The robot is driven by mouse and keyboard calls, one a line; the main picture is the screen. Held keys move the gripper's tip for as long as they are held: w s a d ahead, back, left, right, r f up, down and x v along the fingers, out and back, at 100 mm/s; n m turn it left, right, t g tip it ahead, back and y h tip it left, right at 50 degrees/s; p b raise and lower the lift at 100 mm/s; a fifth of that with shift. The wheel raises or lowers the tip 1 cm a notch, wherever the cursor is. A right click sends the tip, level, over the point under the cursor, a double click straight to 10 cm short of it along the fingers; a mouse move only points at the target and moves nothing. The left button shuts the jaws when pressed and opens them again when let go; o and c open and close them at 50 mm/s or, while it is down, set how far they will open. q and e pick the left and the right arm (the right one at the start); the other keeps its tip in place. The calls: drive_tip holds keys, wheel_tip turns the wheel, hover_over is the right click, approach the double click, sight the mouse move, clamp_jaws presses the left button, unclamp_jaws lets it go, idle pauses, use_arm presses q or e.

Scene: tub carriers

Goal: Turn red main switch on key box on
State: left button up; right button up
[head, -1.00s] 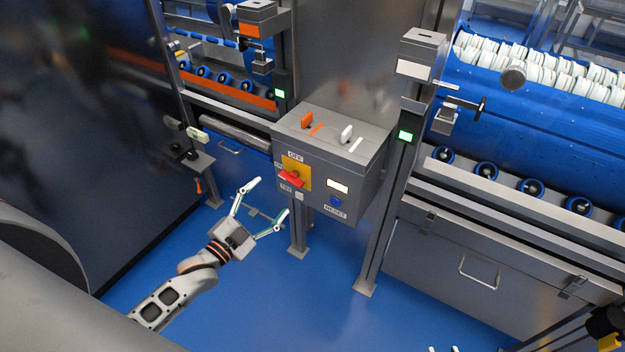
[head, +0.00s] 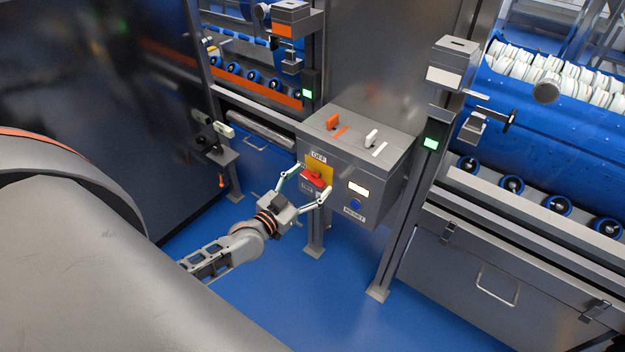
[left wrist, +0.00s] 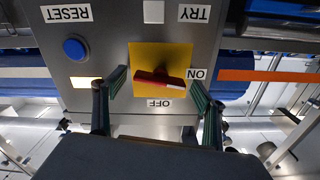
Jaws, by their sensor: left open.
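The grey key box (head: 345,150) carries a yellow plate (head: 318,160) with a red main switch (head: 316,181). In the upside-down left wrist view, the red switch (left wrist: 160,77) lies almost crosswise on the yellow plate (left wrist: 160,55). Its pale-marked end points to the side of the ON label (left wrist: 196,74); the OFF label (left wrist: 158,103) is at another edge. My left gripper (head: 313,179) is open in front of the plate, with one finger on each side of the switch. I cannot tell whether the fingers touch it. My right gripper is not in view.
A blue RESET button (head: 355,202) and a lit panel (head: 358,189) sit right of the switch. Orange (head: 333,121) and white (head: 371,137) handles stand on the box top. A post (head: 412,200) stands right of the box. Blue floor (head: 300,290) is clear in front.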

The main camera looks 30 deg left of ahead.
use_arm(q)
drive_tip(key=shift+w, duration=0.65)
drive_tip(key=c, duration=1.1)
drive_tip(key=shift+d+r+n+p, duration=0.1)
drive_tip(key=shift+r+n+p, duration=0.05)
drive_tip(key=shift+n+p, duration=0.6)
drive_tip(key=shift+n, duration=0.35)
